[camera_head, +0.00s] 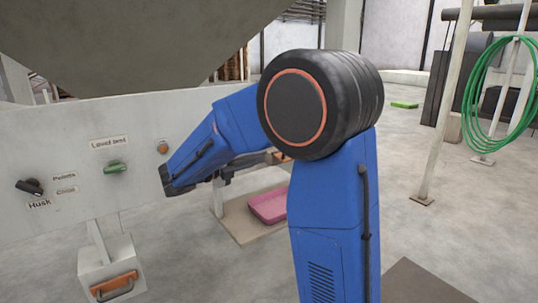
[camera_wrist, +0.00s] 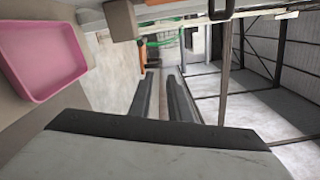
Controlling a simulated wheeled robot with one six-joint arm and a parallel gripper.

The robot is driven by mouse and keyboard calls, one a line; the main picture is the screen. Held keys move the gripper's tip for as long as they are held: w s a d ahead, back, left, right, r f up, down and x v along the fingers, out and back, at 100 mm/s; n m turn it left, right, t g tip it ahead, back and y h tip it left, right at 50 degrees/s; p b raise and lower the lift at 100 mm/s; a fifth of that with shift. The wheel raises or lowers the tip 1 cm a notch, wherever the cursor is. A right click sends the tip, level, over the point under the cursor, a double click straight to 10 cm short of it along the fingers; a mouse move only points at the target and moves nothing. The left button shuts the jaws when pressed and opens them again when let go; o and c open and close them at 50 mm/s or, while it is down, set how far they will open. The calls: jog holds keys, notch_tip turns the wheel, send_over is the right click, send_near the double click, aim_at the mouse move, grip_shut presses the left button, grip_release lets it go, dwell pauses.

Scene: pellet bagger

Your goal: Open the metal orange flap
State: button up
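An orange metal flap with a grey bar handle (camera_head: 114,286) sits low on the front of a small grey box at the lower left of the head view. It looks closed. A partly hidden orange piece (camera_head: 281,157) shows behind my arm; I cannot tell what it belongs to. In the wrist view a small orange upright part (camera_wrist: 143,53) stands beyond my fingers. My gripper (camera_wrist: 161,74) has its two dark fingers apart, with nothing between them. In the head view my blue arm mostly hides the gripper, which is away from the grey box's flap.
A pale panel (camera_head: 75,135) with a black knob (camera_head: 30,187), a green knob (camera_head: 115,167) and an orange button (camera_head: 162,147) stands left. A pink tray (camera_head: 268,206) lies on a board behind my arm. A green hose (camera_head: 480,95) hangs right. Floor at right is mostly clear.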

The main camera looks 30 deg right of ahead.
jog(key=a, duration=0.4)
jog(key=shift+s+a, duration=0.1)
dwell(0.4)
jog(key=s+d+f+m+y, duration=0.1)
jog(key=s+f+m+y, duration=0.2)
jog(key=s+m, duration=0.25)
jog(key=s+d+f+m+g+y, duration=0.1)
jog(key=s+d+f+m+y, duration=0.2)
jog(key=s, duration=0.4)
jog(key=s+f+m+y, duration=0.2)
jog(key=s+m+y, duration=0.1)
jog(key=s+m, duration=0.25)
jog(key=s+a+f+m+t+y, duration=0.5)
jog(key=s+a+m+y, duration=0.4)
jog(key=m, duration=1)
jog(key=s+a+f, duration=0.1)
jog(key=s+a, duration=0.1)
jog(key=a, duration=0.1)
jog(key=shift+s+f, duration=0.15)
jog(key=shift+f, duration=0.2)
